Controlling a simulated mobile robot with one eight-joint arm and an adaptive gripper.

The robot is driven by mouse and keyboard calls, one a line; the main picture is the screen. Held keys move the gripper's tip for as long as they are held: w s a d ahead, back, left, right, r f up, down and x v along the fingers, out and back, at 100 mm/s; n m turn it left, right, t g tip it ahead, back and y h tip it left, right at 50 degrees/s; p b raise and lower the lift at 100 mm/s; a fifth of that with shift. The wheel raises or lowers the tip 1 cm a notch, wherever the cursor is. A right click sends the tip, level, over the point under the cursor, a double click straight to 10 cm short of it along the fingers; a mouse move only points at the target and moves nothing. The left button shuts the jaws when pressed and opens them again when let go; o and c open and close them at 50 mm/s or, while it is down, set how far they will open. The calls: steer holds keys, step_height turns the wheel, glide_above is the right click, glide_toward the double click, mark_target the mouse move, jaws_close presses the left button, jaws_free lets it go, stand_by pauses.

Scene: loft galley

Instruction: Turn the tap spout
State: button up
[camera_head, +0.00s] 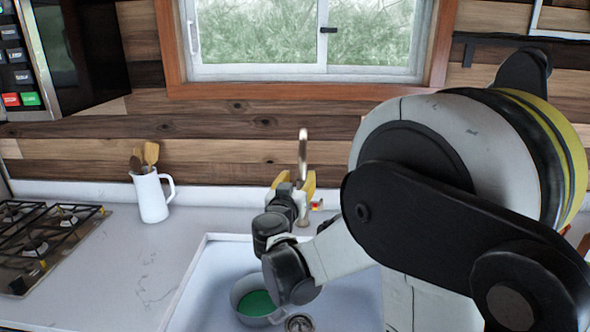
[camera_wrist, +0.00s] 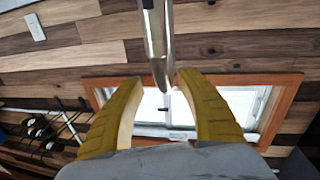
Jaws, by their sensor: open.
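The tap spout (camera_head: 303,150) is a slim metal tube rising behind the sink, in front of the wood wall. In the wrist view the shiny spout (camera_wrist: 158,40) comes down from the top edge, and its lower end lies near the gap between my fingertips. My gripper (camera_head: 295,178) has yellow fingers, spread apart on either side of the spout in the head view. In the wrist view my gripper (camera_wrist: 160,77) is open with the spout between or just beyond the tips. I cannot tell whether either finger touches it.
The white sink (camera_head: 205,275) holds a grey pot (camera_head: 244,285) with a green inside, below my wrist. A white jug (camera_head: 152,198) with wooden utensils and a gas hob (camera_head: 40,245) stand left. A window (camera_head: 305,40) is behind. The counter between hob and sink is clear.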

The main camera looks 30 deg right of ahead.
mark_target(301, 171)
steer(key=x, duration=0.6)
steer(key=shift+b, duration=0.35)
jaws_close()
